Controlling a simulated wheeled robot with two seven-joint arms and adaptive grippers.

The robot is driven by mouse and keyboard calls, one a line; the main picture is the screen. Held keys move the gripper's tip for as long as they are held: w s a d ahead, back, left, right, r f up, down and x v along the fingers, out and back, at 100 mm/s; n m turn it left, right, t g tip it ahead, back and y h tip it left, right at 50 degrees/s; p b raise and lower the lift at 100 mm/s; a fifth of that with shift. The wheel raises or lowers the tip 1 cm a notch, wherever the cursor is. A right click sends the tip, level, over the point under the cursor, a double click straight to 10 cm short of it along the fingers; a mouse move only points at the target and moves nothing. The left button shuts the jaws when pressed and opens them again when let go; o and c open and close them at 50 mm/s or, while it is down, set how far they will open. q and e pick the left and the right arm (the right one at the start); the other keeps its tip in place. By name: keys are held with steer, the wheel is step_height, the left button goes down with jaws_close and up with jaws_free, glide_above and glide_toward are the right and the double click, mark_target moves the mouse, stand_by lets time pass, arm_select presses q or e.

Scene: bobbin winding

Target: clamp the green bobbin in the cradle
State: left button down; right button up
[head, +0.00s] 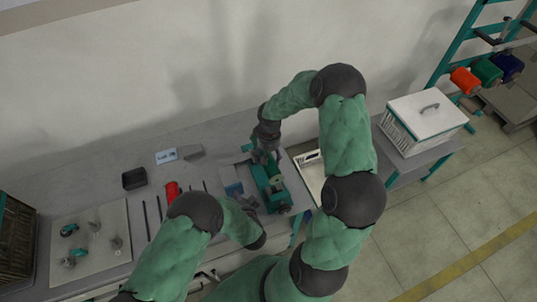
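The teal cradle fixture (281,196) stands on the grey bench near its right end. A green part, seemingly the green bobbin (274,171), shows in the fixture, partly hidden by my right gripper. My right gripper (266,155) points down over the fixture's back end; whether it touches or grips the bobbin is too small to tell. My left gripper (249,203) is low at the fixture's left side, beside a grey-blue block (231,183). Its fingers are small and dark, and their opening is unclear.
A red bobbin (172,190), thin dark rods (159,209), a black box (134,178) and a blue-white card (166,156) lie on the bench. A pale board (88,262) is left. A white lidded box (425,112) and rack with coloured spools (487,71) are right.

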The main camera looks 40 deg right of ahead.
mark_target(234, 187)
arm_select(q)
steer(key=shift+w+d+r, duration=0.1)
steer(key=shift+w+d, duration=0.15)
steer(key=shift+w, duration=0.5)
steer(key=shift+w+d, duration=0.3)
steer(key=shift+w, duration=0.5)
steer(key=shift+w+d+r, duration=0.1)
steer(key=shift+w+d, duration=0.15)
steer(key=shift+w, duration=0.5)
arm_select(e)
steer(key=shift+f, duration=2.95)
steer(key=shift+f, duration=0.15)
steer(key=shift+f, duration=1.25)
steer(key=o, duration=1.4)
